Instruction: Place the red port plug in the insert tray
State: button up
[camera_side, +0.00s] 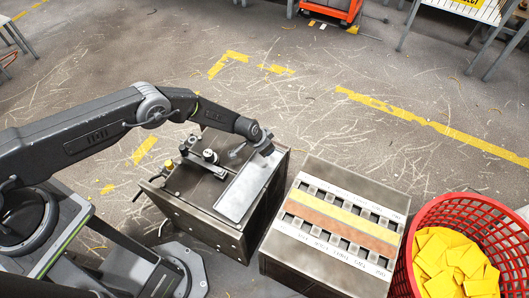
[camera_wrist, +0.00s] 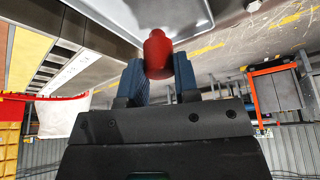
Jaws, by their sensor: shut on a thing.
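My gripper (camera_wrist: 159,66) is shut on the red port plug (camera_wrist: 158,50), which sits between its two blue-grey fingers in the wrist view. The plug has a wide body and a narrower end pointing toward the insert tray. The metal insert tray (camera_wrist: 135,12) shows at the top of the wrist view, close to the plug's end. In the side view the tray (camera_side: 236,199) is a long shallow grey tray on a metal stand. My gripper (camera_side: 266,148) is at the tray's far end there. The plug is not discernible in the side view, and I cannot tell whether it touches the tray.
Left of the tray, clamps and fittings (camera_side: 209,156) stand on the same metal stand. To the right is a metal block with labelled slots and yellow and orange strips (camera_side: 342,222). A red basket (camera_side: 421,215) of yellow pieces (camera_side: 452,262) stands at far right.

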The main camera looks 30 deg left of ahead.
jog(key=shift+f, duration=1.25)
jog(key=shift+f, duration=0.2)
jog(key=o, duration=1)
jog(key=shift+r, duration=0.15)
jog(key=shift+v, duration=2)
notch_tip(320, 180, up, 8)
jog(key=shift+s+a, duration=0.1)
jog(key=shift+s, duration=0.05)
